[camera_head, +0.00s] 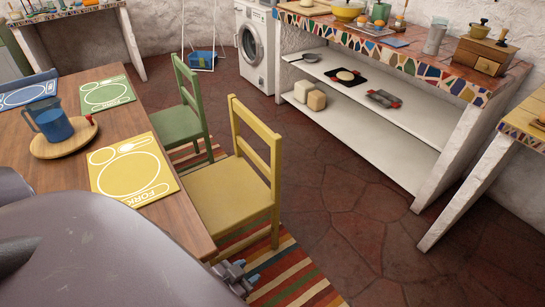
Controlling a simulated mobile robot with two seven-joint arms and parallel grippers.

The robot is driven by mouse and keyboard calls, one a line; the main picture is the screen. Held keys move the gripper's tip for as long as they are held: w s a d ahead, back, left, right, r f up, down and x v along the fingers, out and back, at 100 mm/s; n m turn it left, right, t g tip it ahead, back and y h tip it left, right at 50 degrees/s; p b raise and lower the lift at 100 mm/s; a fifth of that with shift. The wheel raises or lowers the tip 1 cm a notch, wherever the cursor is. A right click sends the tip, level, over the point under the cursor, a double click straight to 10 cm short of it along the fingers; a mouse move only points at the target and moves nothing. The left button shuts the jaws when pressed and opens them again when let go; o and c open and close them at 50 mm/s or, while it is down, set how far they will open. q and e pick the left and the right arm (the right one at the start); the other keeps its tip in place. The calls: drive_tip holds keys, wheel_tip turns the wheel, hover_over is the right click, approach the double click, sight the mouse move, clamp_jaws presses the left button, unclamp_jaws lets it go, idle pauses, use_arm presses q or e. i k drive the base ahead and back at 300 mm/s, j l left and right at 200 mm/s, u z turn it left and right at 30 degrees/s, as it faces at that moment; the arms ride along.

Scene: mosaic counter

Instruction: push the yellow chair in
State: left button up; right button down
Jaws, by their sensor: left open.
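The yellow chair (223,191) stands upright at the right side of the wooden dining table (190,213), its backrest away from the table. The front of its seat lies close to the table edge, by the yellow place mat (133,173). My left arm comes in large from the lower left and covers the near part of the table. My left gripper (240,277) shows small past the table edge, below and in front of the chair in the picture. It is open and appears apart from the chair. My right gripper is out of view.
A green chair (180,120) stands just beyond the yellow one. A striped rug (285,270) lies under the chairs. A blue pitcher (50,122) stands on a wooden board. The stone floor (340,205) is clear towards the mosaic counter (405,62).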

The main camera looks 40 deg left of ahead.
sight(227, 194)
drive_tip(key=i, duration=0.85)
drive_tip(key=i+u, duration=0.1)
drive_tip(key=i, duration=0.75)
drive_tip(key=i+l+u, duration=0.1)
drive_tip(key=i, duration=0.7)
drive_tip(key=i+l+u, duration=0.1)
drive_tip(key=u, duration=2.6)
drive_tip(key=i+l+u, duration=0.2)
drive_tip(key=u, duration=0.15)
drive_tip(key=i+l+u, duration=0.1)
drive_tip(key=l+u, duration=0.25)
drive_tip(key=j, duration=0.1)
